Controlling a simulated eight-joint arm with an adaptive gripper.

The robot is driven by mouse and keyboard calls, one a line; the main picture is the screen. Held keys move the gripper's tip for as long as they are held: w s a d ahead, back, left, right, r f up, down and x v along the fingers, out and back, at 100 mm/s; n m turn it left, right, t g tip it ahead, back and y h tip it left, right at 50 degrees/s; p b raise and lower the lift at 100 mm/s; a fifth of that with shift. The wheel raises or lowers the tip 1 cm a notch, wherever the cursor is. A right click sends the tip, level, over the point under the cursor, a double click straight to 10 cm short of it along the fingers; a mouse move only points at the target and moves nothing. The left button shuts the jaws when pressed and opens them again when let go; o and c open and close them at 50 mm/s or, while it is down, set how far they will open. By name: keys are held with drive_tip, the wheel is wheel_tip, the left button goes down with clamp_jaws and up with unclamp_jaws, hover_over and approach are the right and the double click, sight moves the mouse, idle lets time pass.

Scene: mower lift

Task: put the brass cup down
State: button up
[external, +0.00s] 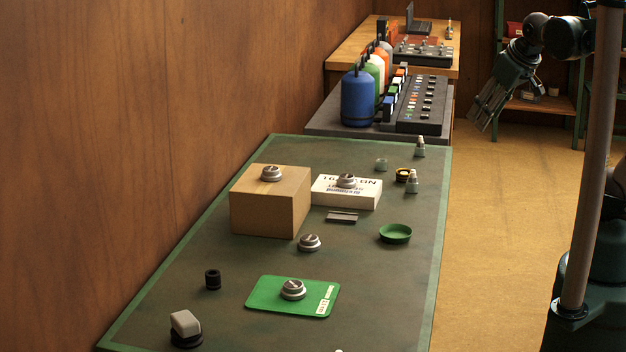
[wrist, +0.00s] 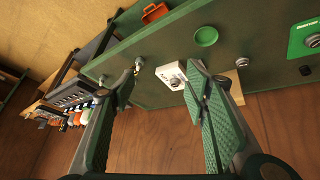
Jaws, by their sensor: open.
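My gripper (external: 478,118) is raised over the floor to the right of the benches, tilted down to the left. In the wrist view its fingers (wrist: 163,80) are spread with nothing between them. I cannot pick out a brass cup for certain. A small dark round thing with a yellow, brass-like rim (external: 402,175) stands on the green bench (external: 215,258) near its right edge, well apart from my gripper. A hint of yellow shows near the left fingertip in the wrist view, too small to name.
A cardboard box (external: 270,205), a white box (external: 346,193), a green dish (external: 395,233) and a green mat (external: 265,297) are on the bench. Silver knob-like pieces sit on both boxes, the mat and the bench. Coloured canisters (external: 357,98) stand behind. Bare bench lies between the dish and mat.

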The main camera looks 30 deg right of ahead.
drive_tip(key=shift+s+a+f+m+t, duration=0.15)
drive_tip(key=shift+s+f+m, duration=0.2)
drive_tip(key=shift+s, duration=0.35)
drive_tip(key=shift+s+a+f+m+t, duration=0.1)
drive_tip(key=shift+s+f+m, duration=0.25)
drive_tip(key=shift+s, duration=0.4)
drive_tip(key=shift+s+a+f+m+t, duration=0.15)
drive_tip(key=shift+s+f+m, duration=0.2)
drive_tip(key=shift+s, duration=0.35)
